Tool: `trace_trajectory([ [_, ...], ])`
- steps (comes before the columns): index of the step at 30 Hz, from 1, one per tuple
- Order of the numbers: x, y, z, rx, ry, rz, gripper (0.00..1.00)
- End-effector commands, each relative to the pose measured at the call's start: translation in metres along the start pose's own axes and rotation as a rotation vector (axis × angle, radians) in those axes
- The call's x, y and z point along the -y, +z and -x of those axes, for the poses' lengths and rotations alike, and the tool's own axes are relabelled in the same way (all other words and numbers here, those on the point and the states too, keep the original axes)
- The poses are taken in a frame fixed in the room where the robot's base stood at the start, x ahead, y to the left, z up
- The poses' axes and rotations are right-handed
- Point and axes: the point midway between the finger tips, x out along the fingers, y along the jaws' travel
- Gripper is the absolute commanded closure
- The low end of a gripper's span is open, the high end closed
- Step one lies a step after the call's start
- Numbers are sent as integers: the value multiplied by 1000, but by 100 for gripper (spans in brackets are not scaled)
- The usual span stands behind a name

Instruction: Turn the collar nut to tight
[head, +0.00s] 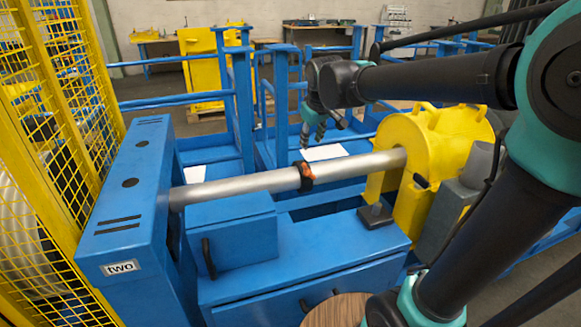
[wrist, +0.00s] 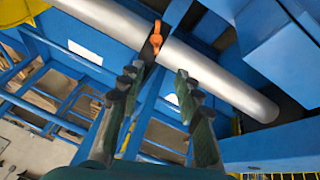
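The collar nut (head: 306,176) is a dark ring with an orange handle around a silver shaft (head: 240,187). Its orange handle (wrist: 155,40) also shows in the wrist view, near the top centre. My gripper (head: 312,140) is above and behind the shaft in the head view, apart from the nut. In the wrist view my gripper (wrist: 158,76) has its two fingers spread, with nothing between them, and the handle lies just beyond the fingertips. The far side of the collar is hidden, and I cannot read any tight mark.
The shaft runs from a blue housing (head: 125,205) labelled "two" to a yellow cover (head: 435,140). A blue cabinet (head: 300,262) with dark handles stands below. A yellow mesh fence (head: 90,90) is at the left. Blue railings (head: 185,100) stand behind; the space above the shaft is clear.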

Motion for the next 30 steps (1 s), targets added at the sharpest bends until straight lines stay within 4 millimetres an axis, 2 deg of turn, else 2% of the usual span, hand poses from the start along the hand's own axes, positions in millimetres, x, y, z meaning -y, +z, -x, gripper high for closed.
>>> trace_trajectory([
  [4,-9,8,1,22,29,-25,66],
  [8,-9,7,-14,21,29,-25,66],
  [21,-11,8,-97,19,26,-23,66],
  [30,-12,9,-144,19,27,-24,66],
])
